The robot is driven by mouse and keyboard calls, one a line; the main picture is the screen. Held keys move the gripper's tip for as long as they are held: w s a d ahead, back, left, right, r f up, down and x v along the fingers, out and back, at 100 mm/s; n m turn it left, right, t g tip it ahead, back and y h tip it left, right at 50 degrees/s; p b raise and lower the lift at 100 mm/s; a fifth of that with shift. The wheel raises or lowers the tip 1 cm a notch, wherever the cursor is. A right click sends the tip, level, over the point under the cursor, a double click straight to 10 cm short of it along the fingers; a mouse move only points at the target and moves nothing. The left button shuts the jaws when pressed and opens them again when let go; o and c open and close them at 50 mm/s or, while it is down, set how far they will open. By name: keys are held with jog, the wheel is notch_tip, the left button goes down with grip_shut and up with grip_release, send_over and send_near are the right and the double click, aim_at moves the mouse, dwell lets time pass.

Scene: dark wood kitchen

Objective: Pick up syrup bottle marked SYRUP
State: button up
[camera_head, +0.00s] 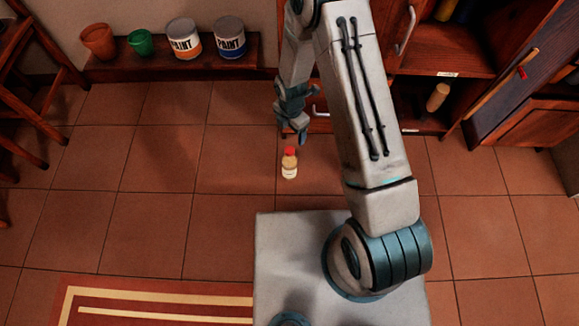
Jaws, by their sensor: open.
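A small pale yellow bottle (289,166) with a red cap and a light label stands upright on the tiled floor, just in front of my base. The label is too small to read. My gripper (292,137) hangs just above and behind the bottle in the picture, pointing down. It is open and appears empty, with its fingers apart from the bottle as far as I can tell. My forearm and wrist partly hide the cabinet behind.
A low wooden shelf (120,72) at the back left holds an orange pot (98,41), a green pot (140,42) and two paint cans (184,42). An open cabinet (470,70) stands at right. A rug (150,290) lies at front left. Floor around the bottle is clear.

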aim_at(288, 150)
jog(key=shift+n, duration=0.8)
jog(key=f+b, duration=0.1)
jog(key=f, duration=0.3)
jog(key=f+b, duration=0.1)
jog(key=f, duration=0.3)
jog(key=a+f+b, duration=0.1)
jog(key=f, duration=0.3)
jog(key=shift+s+b, duration=0.25)
jog(key=shift+b, duration=0.05)
jog(key=shift+w+d+f+b, duration=0.15)
jog(key=shift+f+b, duration=0.7)
jog(key=shift+f, duration=0.55)
jog(key=shift+s+d+f+b, duration=0.15)
jog(key=shift+f+b, duration=0.65)
jog(key=shift+f, duration=0.6)
jog(key=shift+w, duration=0.1)
grip_shut()
jog(key=shift+r, duration=0.1)
